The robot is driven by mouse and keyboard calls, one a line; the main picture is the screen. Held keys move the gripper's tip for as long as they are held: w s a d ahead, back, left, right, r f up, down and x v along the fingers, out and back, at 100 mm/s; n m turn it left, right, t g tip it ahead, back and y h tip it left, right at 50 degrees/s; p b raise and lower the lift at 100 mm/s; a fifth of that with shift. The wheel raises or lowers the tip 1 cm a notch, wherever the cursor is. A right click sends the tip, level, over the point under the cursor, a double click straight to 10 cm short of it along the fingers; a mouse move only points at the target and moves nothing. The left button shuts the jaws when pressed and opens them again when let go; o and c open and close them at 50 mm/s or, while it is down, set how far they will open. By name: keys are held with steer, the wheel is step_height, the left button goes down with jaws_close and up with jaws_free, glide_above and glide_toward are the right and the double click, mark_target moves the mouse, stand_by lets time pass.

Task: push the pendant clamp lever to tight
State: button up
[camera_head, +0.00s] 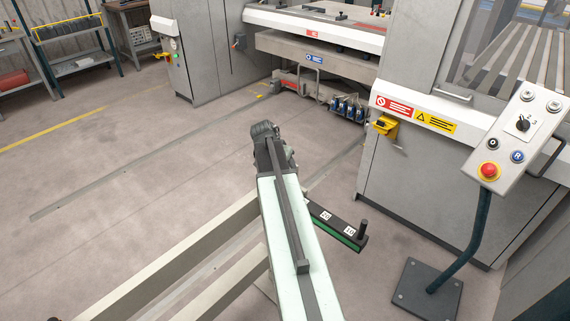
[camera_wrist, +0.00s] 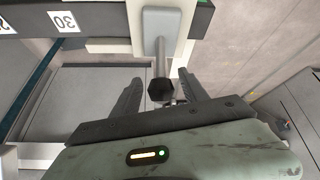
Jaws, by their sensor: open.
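The pendant is a grey control box (camera_head: 515,135) on a bent dark post (camera_head: 470,235) at the right in the head view. I cannot make out a clamp lever on its post there. My gripper (camera_head: 265,130) is the dark end of my pale green arm. In the wrist view my gripper (camera_wrist: 160,92) is open, with its two dark fingers apart. A grey lever-like bar (camera_wrist: 161,45) with a black hexagonal end (camera_wrist: 160,90) reaches between the fingers. Contact with either finger is not clear. I cannot tell whether this is the clamp lever.
A black and green scale bar (camera_head: 337,227) with number labels and an upright peg (camera_head: 362,230) lies beside my arm. Pale rails (camera_head: 180,265) run at lower left. The machine cabinet (camera_head: 440,185) stands behind the pendant. The floor (camera_head: 130,150) at left is free.

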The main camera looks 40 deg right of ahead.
steer(key=p+v, duration=0.4)
steer(key=v, duration=0.2)
steer(key=shift+s+r+p, duration=0.1)
steer(key=shift+r+p, duration=0.05)
steer(key=shift+p, duration=0.15)
steer(key=shift+a, duration=0.1)
